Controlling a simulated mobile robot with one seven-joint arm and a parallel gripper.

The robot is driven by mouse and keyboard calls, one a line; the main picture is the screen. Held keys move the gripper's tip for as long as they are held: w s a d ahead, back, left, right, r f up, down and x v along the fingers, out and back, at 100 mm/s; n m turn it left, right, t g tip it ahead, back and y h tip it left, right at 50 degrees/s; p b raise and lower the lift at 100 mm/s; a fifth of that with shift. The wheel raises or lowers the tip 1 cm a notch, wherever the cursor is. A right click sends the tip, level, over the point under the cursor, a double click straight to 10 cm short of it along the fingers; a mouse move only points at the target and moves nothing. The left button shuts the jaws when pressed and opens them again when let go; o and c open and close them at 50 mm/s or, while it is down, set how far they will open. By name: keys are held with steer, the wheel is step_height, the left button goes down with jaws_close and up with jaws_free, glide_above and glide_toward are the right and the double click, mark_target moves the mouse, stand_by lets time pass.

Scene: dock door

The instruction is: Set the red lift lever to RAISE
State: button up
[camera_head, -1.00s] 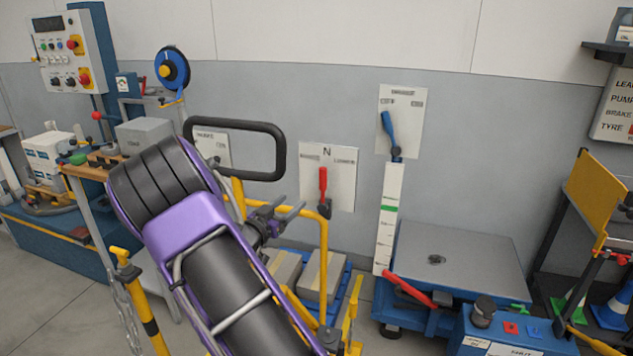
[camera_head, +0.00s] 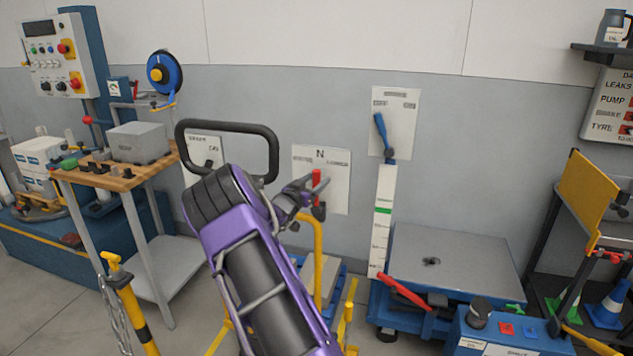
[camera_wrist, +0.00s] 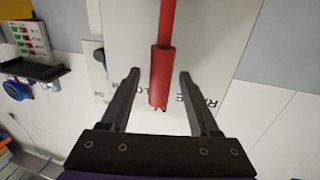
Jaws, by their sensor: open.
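The red lift lever (camera_head: 316,178) stands about upright on a white plate (camera_head: 338,194), below the letter N. The plate has a label on each side of the N, too small to read surely in the head view. In the wrist view the lever's red grip (camera_wrist: 160,76) lies between my two dark fingers, with a gap on each side. My gripper (camera_wrist: 159,74) is open around the grip. The wrist view shows the plate upside down, its lettering partly covered by fingers and lever. In the head view my gripper (camera_head: 313,196) partly hides the lever.
A blue lever (camera_head: 381,132) on another plate is to the right, above a white scale post (camera_head: 384,220). A black hoop handle (camera_head: 274,152) and a yellow rail (camera_head: 318,260) stand near my arm. A grey-topped lift table (camera_head: 455,258) is at the right.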

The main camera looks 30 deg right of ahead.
steer(key=shift+w+d, duration=0.2)
steer(key=shift+d, duration=0.2)
steer(key=shift+c, duration=0.4)
jaws_close()
stand_by(0.8)
